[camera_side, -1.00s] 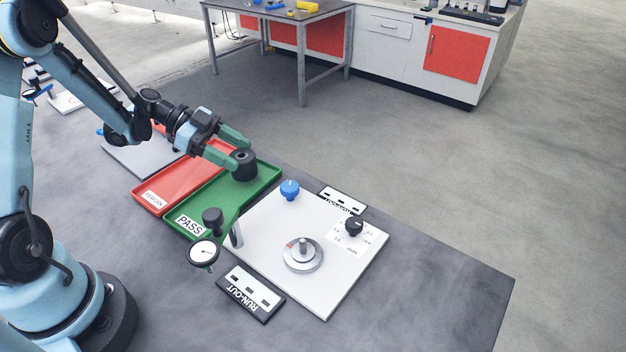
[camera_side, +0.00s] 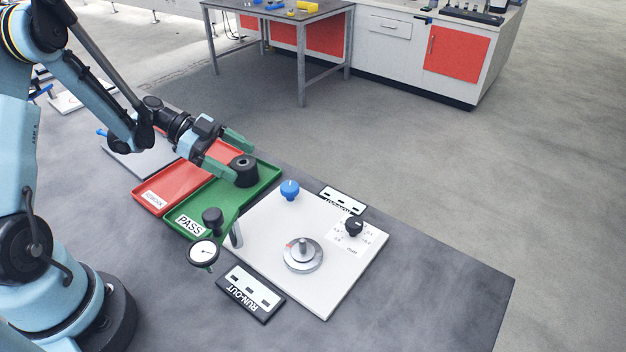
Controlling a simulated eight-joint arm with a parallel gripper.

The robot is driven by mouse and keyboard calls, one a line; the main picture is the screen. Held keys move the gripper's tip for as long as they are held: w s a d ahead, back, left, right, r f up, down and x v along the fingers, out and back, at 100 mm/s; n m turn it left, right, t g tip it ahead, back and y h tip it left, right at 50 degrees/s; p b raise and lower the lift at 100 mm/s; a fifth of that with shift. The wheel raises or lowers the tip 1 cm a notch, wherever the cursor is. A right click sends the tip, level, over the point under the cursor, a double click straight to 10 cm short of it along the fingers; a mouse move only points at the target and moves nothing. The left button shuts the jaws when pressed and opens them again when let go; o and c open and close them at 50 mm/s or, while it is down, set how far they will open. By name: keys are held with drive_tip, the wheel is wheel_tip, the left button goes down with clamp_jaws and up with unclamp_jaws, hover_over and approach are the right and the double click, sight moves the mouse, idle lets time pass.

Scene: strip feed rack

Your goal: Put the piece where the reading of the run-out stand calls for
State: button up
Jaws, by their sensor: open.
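The piece, a dark ring-like cylinder with a hole in its top (camera_side: 244,172), stands upright in the far part of the green tray labelled PASS (camera_side: 189,226). My gripper (camera_side: 232,157) is open with its green fingers apart beside the piece; I cannot tell whether either finger touches it. The run-out stand has a white base plate (camera_side: 334,285), a round metal seat with a central post (camera_side: 303,254) that is empty, and a dial gauge (camera_side: 203,253). The needle's exact reading is too small to tell.
A red tray (camera_side: 157,198) lies left of the green one, its label hard to read. On the stand are a blue knob (camera_side: 290,189) and a black knob (camera_side: 354,227). A RUN-OUT plate (camera_side: 251,293) lies in front. The table's right end is clear.

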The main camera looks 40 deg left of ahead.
drive_tip(key=shift+r, duration=0.1)
drive_tip(key=shift+s+a+r, duration=0.1)
drive_tip(key=shift+a+r, duration=0.1)
drive_tip(key=shift+a, duration=0.05)
drive_tip(key=v, duration=1.1)
drive_tip(key=s+d+r+n+t+y, duration=0.1)
drive_tip(key=s+d+r+n+y, duration=0.1)
drive_tip(key=d+n+y, duration=0.3)
drive_tip(key=s+d+r+n+t+y, duration=0.1)
drive_tip(key=s+d+r+n+y, duration=0.1)
drive_tip(key=d+n+y, duration=0.4)
drive_tip(key=shift+s+d+r+n, duration=0.4)
drive_tip(key=shift+s+d+n, duration=0.7)
drive_tip(key=shift+d, duration=1.65)
drive_tip(key=shift+w+n, duration=0.3)
drive_tip(key=shift+w, duration=0.1)
